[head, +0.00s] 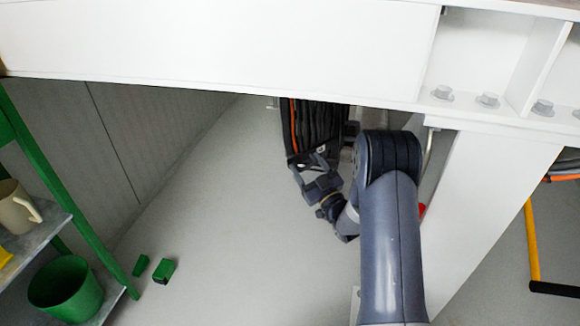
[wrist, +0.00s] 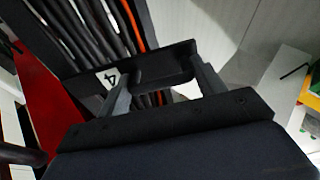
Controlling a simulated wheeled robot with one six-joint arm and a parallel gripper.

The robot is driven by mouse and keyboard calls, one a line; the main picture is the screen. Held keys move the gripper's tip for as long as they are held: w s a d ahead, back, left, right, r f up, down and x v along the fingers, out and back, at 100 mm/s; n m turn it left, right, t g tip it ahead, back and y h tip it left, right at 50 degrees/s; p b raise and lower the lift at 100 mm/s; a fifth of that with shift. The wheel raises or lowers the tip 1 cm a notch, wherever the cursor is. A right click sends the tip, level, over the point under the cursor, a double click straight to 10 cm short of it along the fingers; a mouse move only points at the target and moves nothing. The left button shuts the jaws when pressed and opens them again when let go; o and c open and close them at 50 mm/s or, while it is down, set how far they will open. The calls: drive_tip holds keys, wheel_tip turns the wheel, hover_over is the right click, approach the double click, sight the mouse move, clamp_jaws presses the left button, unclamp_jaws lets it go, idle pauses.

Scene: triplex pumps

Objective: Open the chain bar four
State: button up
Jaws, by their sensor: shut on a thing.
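The chain bar four (wrist: 150,70) is a black bar with a white "4" label near its left end in the wrist view. It lies across a bundle of black hoses (wrist: 85,30) with one orange line. My gripper (wrist: 163,82) has its two grey fingers at the bar, one near the label and one near the right end, and is shut on it. In the head view my gripper (head: 312,165) is at the lower end of the hanging hose bundle (head: 318,130), under the white beam. The bar's detail is too small to tell there.
A white beam (head: 210,40) crosses above, with a white post (head: 490,200) right of my arm. A green-framed shelf (head: 65,215) with a beige mug (head: 18,205) and a green pot (head: 65,287) stands left. Green pieces (head: 163,270) lie on the floor. A red panel (wrist: 45,100) is beside the hoses.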

drive_tip(key=shift+s+d+f+n+g+y, duration=0.1)
drive_tip(key=shift+s+d+n+g+y, duration=0.2)
drive_tip(key=shift+n+y, duration=0.15)
drive_tip(key=o, duration=1.2)
